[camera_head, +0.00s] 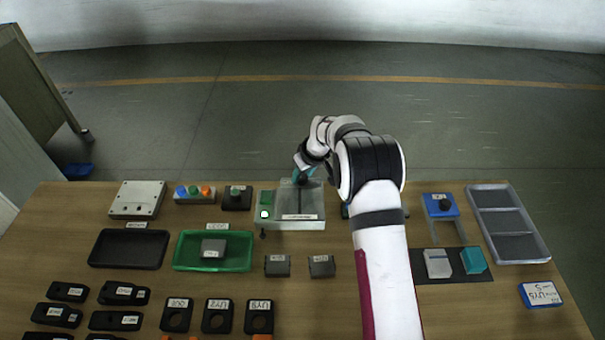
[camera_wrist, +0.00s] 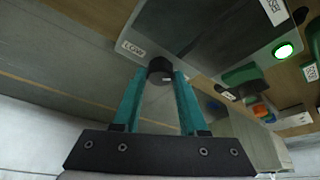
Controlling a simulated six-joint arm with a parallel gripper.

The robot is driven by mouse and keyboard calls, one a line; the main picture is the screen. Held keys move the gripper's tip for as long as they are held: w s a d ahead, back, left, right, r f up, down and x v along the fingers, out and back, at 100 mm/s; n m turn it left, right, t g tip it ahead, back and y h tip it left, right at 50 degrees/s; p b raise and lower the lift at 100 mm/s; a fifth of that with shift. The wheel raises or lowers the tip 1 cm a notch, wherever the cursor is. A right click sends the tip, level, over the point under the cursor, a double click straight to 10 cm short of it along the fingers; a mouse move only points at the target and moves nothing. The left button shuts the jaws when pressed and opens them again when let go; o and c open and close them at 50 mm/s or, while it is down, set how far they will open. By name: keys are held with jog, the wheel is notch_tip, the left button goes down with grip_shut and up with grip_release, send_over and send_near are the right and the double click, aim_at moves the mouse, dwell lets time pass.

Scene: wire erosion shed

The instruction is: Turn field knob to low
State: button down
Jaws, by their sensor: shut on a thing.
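A grey box with a plate-like top (camera_head: 312,205) stands at the back middle of the table. In the wrist view a round black knob (camera_wrist: 160,65) with a small white mark sits at its edge, beside a label reading LOW (camera_wrist: 131,49). My gripper (camera_wrist: 160,76) has its two teal fingers on either side of the knob, shut on it. In the head view my gripper (camera_head: 303,173) is at the back edge of the box, and it and my arm mostly hide the knob. I cannot tell exactly which way the knob's mark points.
A lit indicator (camera_wrist: 284,51) shows on the box, next to a green part (camera_head: 265,197). Left stand a black-knobbed block (camera_head: 237,204), a button box (camera_head: 195,202) and a green tray (camera_head: 180,262). Right are a blue stand (camera_head: 436,211) and a grey divided tray (camera_head: 483,198).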

jog(key=shift+w+d+n+g+y, duration=0.1)
jog(key=shift+n+g+y, duration=0.25)
jog(key=shift+n, duration=0.9)
jog(key=shift+n+g+y, duration=0.35)
jog(key=shift+n, duration=0.9)
jog(key=shift+c, duration=2.2)
grip_release()
jog(key=v, duration=1.6)
jog(key=shift+w, duration=0.2)
